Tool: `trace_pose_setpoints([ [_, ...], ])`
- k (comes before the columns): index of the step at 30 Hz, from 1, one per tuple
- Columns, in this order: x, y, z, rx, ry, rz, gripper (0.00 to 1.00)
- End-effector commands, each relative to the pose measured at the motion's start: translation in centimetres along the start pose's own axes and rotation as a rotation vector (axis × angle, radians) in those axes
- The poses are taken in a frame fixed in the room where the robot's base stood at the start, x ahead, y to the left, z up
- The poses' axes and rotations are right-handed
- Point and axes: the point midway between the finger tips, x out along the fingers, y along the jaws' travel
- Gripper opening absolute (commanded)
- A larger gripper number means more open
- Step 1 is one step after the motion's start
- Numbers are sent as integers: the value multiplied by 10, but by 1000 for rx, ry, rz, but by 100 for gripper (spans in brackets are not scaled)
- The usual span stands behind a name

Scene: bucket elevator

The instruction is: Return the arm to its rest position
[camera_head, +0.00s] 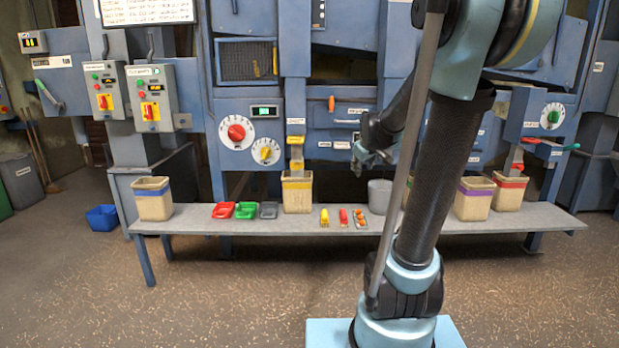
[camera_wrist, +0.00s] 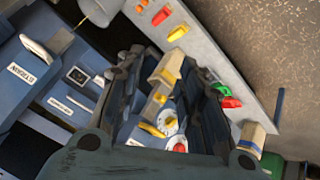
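My arm rises from its base at the right of the head view and bends over at the top. My gripper (camera_head: 370,160) hangs in front of the blue machine, above the bench and left of the arm's dark link. In the wrist view my gripper (camera_wrist: 162,64) has its two dark fingers apart. Nothing is held between them. A beige bucket (camera_wrist: 168,68) and dials show through the gap, farther off.
A long grey bench (camera_head: 340,226) runs along the machine. It bears beige buckets (camera_head: 152,200), red (camera_head: 223,210) and green (camera_head: 246,210) trays, small yellow and red items, and a grey cup (camera_head: 379,196). A blue bin (camera_head: 102,218) stands on the floor. The front floor is clear.

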Motion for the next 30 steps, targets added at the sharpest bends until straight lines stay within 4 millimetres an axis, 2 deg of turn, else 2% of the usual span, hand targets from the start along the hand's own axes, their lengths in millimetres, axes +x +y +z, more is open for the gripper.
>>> trace_pose_setpoints([
  [1, -10, -9, 14, 23, -20, -13, 35],
  [6, -38, -38, 62, 110, -99, -55, 35],
  [15, -81, -92, 148, 263, -247, -113, 35],
  [24, -112, -146, 236, 411, -403, -149, 35],
  [30, -125, -173, 279, 485, -485, -158, 35],
])
